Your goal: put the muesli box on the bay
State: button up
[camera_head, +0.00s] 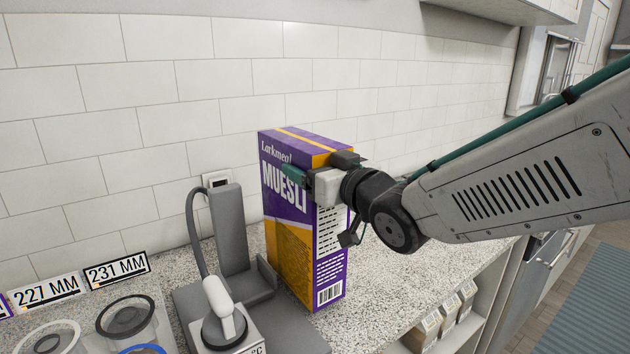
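The muesli box (291,232) is tall, purple and yellow, and stands upright near the middle of the view. My gripper (322,170) reaches it from the right at its upper part. One teal finger lies against the lettered front face and a dark finger is at the opposite face, so the gripper is shut on the box. The box's bottom is close to the counter; whether it touches is hard to tell. A grey stand (228,236) with an upright panel and low base is just left of the box. No part is clearly marked as the bay.
A grey device with a white handle (219,302) and a cable stands at front left. Clear containers (128,318) and cards reading 227 MM (46,291) and 231 MM (117,270) are further left. Small boxes (447,313) sit on a shelf below. The speckled counter (385,290) is free right of the box.

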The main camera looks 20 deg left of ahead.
jog(key=shift+f, duration=1.25)
jog(key=o, duration=2)
